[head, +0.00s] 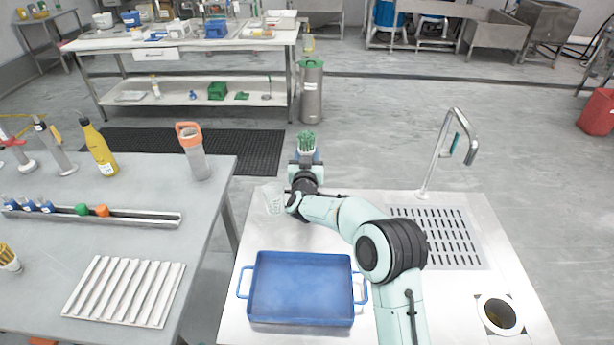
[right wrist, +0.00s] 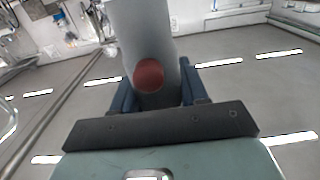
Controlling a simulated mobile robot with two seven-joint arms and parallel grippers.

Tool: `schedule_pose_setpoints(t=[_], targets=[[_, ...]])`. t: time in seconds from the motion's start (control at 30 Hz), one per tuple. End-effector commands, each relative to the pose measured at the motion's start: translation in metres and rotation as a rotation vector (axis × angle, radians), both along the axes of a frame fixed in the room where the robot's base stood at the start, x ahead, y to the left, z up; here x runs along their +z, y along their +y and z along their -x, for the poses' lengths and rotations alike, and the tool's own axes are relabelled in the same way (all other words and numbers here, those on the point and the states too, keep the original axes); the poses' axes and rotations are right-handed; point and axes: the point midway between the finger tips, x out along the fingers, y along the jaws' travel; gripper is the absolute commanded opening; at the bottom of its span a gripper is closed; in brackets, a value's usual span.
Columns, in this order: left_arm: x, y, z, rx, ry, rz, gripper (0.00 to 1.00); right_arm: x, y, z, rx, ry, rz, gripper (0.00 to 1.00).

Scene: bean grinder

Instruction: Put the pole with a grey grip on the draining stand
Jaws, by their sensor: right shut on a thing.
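My right gripper (head: 306,157) reaches out past the far edge of the steel counter. In the right wrist view its blue fingers (right wrist: 156,90) are shut on a thick grey cylinder (right wrist: 149,35) with a red round spot; this looks like the pole's grey grip. Green strands (head: 306,141) show above the fingers in the head view; the rest of the held thing is hidden there. A slotted drain panel (head: 440,236), which may be the draining stand, lies at the counter's right under a tall bent tap (head: 437,150). My left gripper is out of view.
A blue tray (head: 301,320) sits on the counter's left, with a round hole (head: 499,314) at its front right. The left table holds a ribbed white rack (head: 124,291), an orange-topped bottle (head: 195,152) and a yellow bottle (head: 99,148). A gap separates table and counter.

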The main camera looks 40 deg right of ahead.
Motion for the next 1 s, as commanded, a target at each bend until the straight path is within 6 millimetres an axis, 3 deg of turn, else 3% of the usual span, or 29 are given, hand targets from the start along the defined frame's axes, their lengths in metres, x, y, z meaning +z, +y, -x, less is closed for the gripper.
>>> schedule_pose_setpoints(t=[0.1, 0.27, 0.5, 0.9, 0.93, 1.0], targets=[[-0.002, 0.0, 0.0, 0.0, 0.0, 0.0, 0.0, -0.016, 0.0, 0.0, -0.001, -0.002, 0.001, 0.0], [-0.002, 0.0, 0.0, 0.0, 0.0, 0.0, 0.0, -0.025, 0.0, 0.0, -0.001, -0.003, 0.001, 0.0], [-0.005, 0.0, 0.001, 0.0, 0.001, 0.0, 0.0, -0.059, 0.0, 0.0, -0.001, -0.001, 0.001, 0.0], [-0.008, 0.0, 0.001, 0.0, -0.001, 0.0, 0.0, -0.066, 0.0, 0.0, 0.0, -0.004, 0.002, 0.0], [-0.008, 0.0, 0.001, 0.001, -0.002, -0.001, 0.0, -0.067, 0.0, 0.0, 0.0, -0.002, 0.001, 0.5], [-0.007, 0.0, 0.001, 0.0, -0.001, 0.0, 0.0, -0.066, 0.0, 0.0, 0.0, -0.002, 0.001, 0.69]])
